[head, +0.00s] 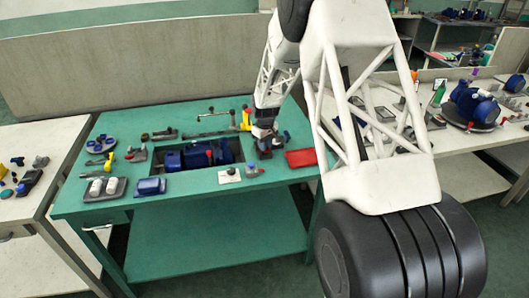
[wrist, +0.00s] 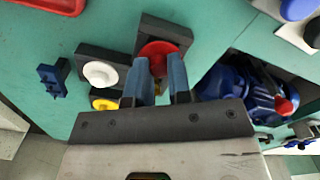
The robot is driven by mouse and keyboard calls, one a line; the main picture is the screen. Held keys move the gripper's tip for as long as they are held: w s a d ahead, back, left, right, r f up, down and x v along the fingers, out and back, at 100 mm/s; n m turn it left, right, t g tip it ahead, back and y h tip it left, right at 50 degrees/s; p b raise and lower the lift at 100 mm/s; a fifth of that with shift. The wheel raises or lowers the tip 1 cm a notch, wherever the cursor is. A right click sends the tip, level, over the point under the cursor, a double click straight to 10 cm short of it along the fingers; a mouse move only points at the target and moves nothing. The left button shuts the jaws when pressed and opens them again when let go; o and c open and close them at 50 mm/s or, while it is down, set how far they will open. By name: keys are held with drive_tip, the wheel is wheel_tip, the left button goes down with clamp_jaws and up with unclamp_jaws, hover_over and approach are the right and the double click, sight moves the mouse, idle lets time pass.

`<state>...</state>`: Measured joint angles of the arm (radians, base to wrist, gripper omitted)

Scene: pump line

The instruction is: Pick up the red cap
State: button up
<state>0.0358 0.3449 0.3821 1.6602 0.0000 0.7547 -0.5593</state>
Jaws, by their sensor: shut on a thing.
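The red cap (wrist: 158,48) is a round red disc at the top middle of the wrist view. It sits at a dark square block (wrist: 176,31), and I cannot tell whether it touches the block or is just above it. My gripper (wrist: 157,64) has its two blue-grey fingers on either side of the cap, shut on it. The fingers hide the cap's near part. In the head view my gripper (head: 265,136) is low over the right part of the green table (head: 205,117), and the cap cannot be made out there.
Beside the red cap are a white cap (wrist: 100,73) on a dark block and a yellow round part (wrist: 104,101). A blue part (wrist: 52,80) and a red tray (head: 301,158) lie nearby. A blue pump (wrist: 240,90) sits in the table's recess on the other side.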

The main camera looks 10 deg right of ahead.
drive_tip(key=shift+r, duration=0.15)
drive_tip(key=shift+r, duration=2.05)
drive_tip(key=shift+r, duration=0.15)
